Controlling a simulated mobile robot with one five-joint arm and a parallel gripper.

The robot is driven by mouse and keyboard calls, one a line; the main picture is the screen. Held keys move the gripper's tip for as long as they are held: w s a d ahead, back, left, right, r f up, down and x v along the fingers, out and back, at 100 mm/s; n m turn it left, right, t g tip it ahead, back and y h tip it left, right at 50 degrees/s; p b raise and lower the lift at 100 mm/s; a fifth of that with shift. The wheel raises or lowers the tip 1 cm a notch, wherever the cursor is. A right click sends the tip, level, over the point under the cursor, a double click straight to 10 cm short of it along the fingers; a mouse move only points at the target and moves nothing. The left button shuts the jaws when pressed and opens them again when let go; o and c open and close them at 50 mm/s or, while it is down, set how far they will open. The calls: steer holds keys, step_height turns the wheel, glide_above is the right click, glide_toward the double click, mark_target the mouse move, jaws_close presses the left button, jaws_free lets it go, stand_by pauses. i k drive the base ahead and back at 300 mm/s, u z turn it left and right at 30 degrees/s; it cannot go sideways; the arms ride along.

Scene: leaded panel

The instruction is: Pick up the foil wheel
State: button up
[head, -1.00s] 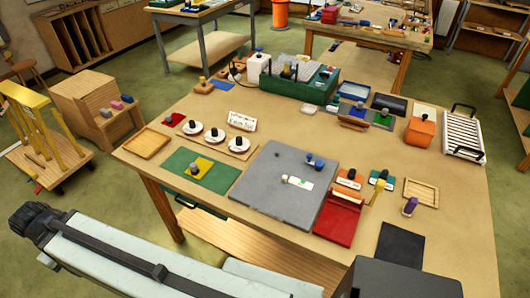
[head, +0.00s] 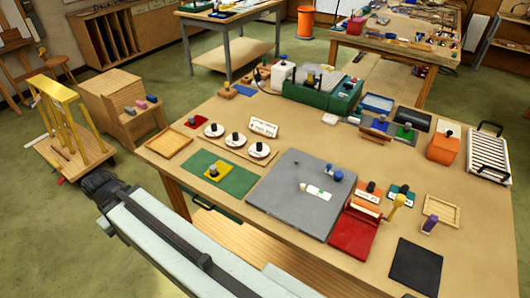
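Three white discs with dark knobs (head: 236,144) sit in a row on a thin wooden strip at the left of the worktable (head: 290,135), in front of a small white lettered card (head: 263,128). The lettering is too small to read. I cannot tell for sure which thing is the foil wheel; these discs are the roundest wheel-like things in view. My pale arm crosses the lower left and ends in a dark joint in front of the table's left corner. No gripper fingers show, so I cannot see my gripper or whether it holds anything.
A grey board (head: 285,202) lies mid-table, with a green mat (head: 236,181) to its left and a red tray (head: 352,235) to its right. A green box (head: 305,96) stands behind. A wooden tray (head: 164,148) lies at the left corner. A yellow-framed cart (head: 62,155) stands left on the floor.

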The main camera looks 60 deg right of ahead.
mark_target(259, 151)
steer(key=z, duration=0.15)
steer(key=i, duration=1)
steer(key=u, duration=0.1)
